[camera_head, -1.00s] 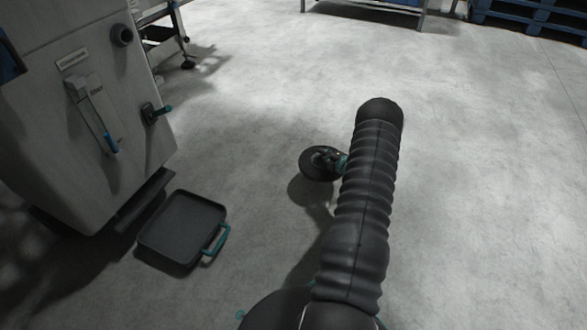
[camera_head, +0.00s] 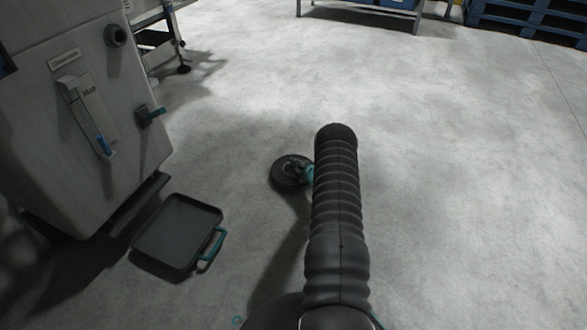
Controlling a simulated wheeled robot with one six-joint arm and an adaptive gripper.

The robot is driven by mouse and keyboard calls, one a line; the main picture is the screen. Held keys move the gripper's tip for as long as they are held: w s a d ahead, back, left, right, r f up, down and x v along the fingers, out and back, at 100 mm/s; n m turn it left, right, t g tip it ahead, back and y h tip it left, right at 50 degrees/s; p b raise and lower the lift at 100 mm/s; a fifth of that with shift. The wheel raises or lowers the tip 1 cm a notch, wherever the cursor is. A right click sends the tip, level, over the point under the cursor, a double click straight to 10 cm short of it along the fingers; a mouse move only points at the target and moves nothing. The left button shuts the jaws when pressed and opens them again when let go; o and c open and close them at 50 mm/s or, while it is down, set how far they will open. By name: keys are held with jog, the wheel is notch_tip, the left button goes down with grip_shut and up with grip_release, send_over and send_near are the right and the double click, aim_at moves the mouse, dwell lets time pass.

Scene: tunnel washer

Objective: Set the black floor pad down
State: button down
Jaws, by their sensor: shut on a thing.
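The black floor pad (camera_head: 284,180) is a round dark disc in the middle of the head view, just left of my arm. My gripper (camera_head: 302,170) is shut on the pad's raised centre, with a teal part showing beside my arm. My arm hides part of the gripper and the pad's right edge. The pad appears level and close to the floor; I cannot tell whether it touches.
A dark tray (camera_head: 178,236) with a teal handle lies on the floor at left, beside a grey machine (camera_head: 85,130) with a lever. A blue pallet stack (camera_head: 530,15) and a metal-legged frame (camera_head: 360,12) stand at the back. Open floor lies ahead and right.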

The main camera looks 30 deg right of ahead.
jog(key=shift+f, duration=1.1)
jog(key=shift+f, duration=0.15)
jog(key=c, duration=1.2)
grip_release()
